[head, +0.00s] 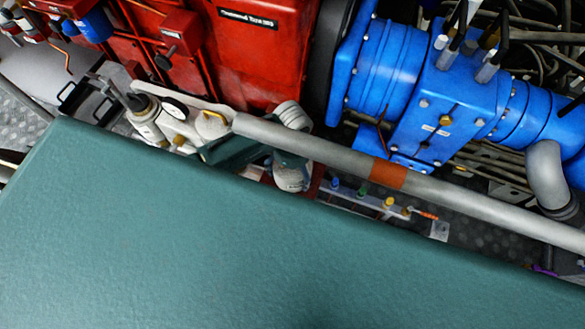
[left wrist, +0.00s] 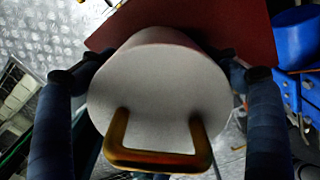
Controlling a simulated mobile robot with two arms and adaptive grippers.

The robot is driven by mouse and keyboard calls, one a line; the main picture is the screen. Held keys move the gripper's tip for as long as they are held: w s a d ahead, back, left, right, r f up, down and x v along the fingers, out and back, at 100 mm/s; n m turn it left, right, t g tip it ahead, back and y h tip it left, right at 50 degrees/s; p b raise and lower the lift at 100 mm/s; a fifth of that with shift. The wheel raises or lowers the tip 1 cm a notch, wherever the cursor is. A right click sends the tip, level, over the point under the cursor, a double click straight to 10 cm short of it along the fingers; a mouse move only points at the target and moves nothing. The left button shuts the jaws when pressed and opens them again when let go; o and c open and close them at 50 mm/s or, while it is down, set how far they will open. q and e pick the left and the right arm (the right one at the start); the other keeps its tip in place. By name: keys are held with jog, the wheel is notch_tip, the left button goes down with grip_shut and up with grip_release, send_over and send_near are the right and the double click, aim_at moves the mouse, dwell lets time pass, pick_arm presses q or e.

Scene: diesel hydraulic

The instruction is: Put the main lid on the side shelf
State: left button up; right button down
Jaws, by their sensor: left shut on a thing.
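In the left wrist view, a round pale grey lid (left wrist: 155,85) with an amber, U-shaped handle (left wrist: 160,158) fills the middle of the picture. My left gripper (left wrist: 156,72) has dark blue fingers on both sides of it and is shut on it. My right gripper shows in neither view. I cannot tell whether any surface here is the side shelf.
A large teal flat surface (head: 180,240) fills the front of the head view. A grey pipe (head: 450,195) with an orange band crosses behind it. Red housing (head: 250,50) and blue machinery (head: 440,110) stand at the back. A dark red surface (left wrist: 190,18) lies behind the lid.

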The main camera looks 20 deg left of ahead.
pick_arm(q)
jog(key=o, duration=1.3)
jog(key=shift+f, duration=0.1)
jog(key=shift+c, duration=0.2)
notch_tip(320, 180, up, 12)
jog(key=shift+r, duration=0.15)
